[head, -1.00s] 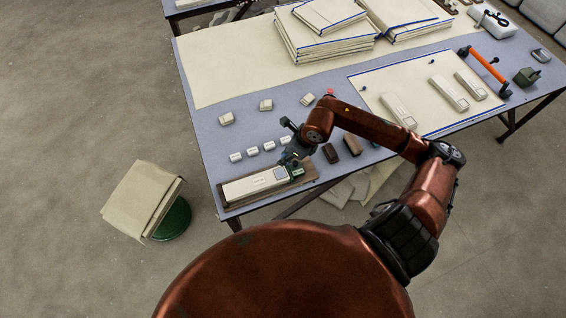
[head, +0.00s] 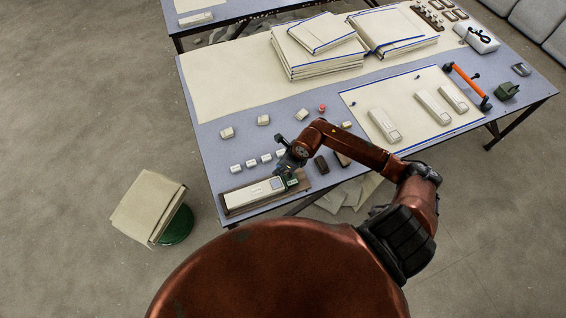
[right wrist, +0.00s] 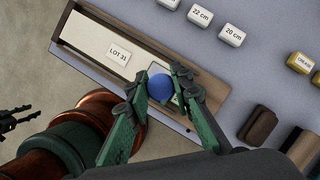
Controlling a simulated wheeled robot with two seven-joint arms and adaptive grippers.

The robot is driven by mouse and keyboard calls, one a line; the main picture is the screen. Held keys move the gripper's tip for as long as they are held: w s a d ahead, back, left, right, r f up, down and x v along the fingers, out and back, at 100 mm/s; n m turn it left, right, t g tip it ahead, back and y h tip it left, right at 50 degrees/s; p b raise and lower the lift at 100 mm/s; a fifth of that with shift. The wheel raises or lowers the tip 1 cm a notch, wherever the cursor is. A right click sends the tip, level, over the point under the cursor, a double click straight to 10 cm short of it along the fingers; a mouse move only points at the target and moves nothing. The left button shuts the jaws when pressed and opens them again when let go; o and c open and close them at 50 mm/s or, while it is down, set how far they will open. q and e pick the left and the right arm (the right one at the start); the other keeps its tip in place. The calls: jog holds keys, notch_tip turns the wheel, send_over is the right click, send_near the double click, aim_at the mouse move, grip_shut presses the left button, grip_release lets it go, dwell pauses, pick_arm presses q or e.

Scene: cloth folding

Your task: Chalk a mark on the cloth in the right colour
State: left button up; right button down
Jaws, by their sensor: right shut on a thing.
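My right gripper (head: 287,176) is above the right end of a brown tray (head: 226,208) near the table's front left corner. In the right wrist view its green fingers (right wrist: 160,90) are shut on a round blue piece (right wrist: 160,87), perhaps chalk. A pale slab (right wrist: 97,40) labelled "LOT 31" lies in the tray below. A cream cloth with a blue border (head: 405,105) lies flat on the table's right half. A dark pronged shape (right wrist: 14,120) at the left edge of the wrist view may be my left gripper; its state is unclear.
Small white size blocks (right wrist: 202,13) stand behind the tray. Dark brown blocks (right wrist: 257,126) stand to its right. Pale bars (head: 384,125) lie on the bordered cloth. An orange-handled bar (head: 468,84) is at the right. Folded cloths (head: 318,50) are stacked at the back.

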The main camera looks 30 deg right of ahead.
jog(key=shift+s+a+p, duration=0.1)
jog(key=shift+s+p, duration=0.05)
jog(key=shift+p, duration=0.35)
jog(key=shift+f, duration=0.2)
jog(key=shift+f+b, duration=2.6)
jog(key=shift+f, duration=1.25)
jog(key=shift+a+p, duration=0.4)
jog(key=shift+a, duration=0.3)
jog(key=shift+w+a+f+p, duration=0.1)
jog(key=shift+w+a+p, duration=0.05)
jog(key=shift+a, duration=0.5)
jog(key=shift+w+a+p, duration=0.15)
jog(key=shift+a, duration=0.5)
jog(key=shift+d, duration=0.2)
jog(key=shift+s+d+f+b, duration=0.15)
jog(key=shift+d+b, duration=0.1)
jog(key=shift+d, duration=0.6)
jog(key=shift+s+d+r+b, duration=0.1)
jog(key=shift+d+b, duration=0.15)
jog(key=shift+d, duration=0.8)
pick_arm(q)
jog(key=shift+w+r+p, duration=0.1)
jog(key=shift+r+p, duration=0.9)
jog(key=shift+p, duration=1.45)
pick_arm(e)
jog(key=shift+s+a+r, duration=0.1)
jog(key=shift+r, duration=3.95)
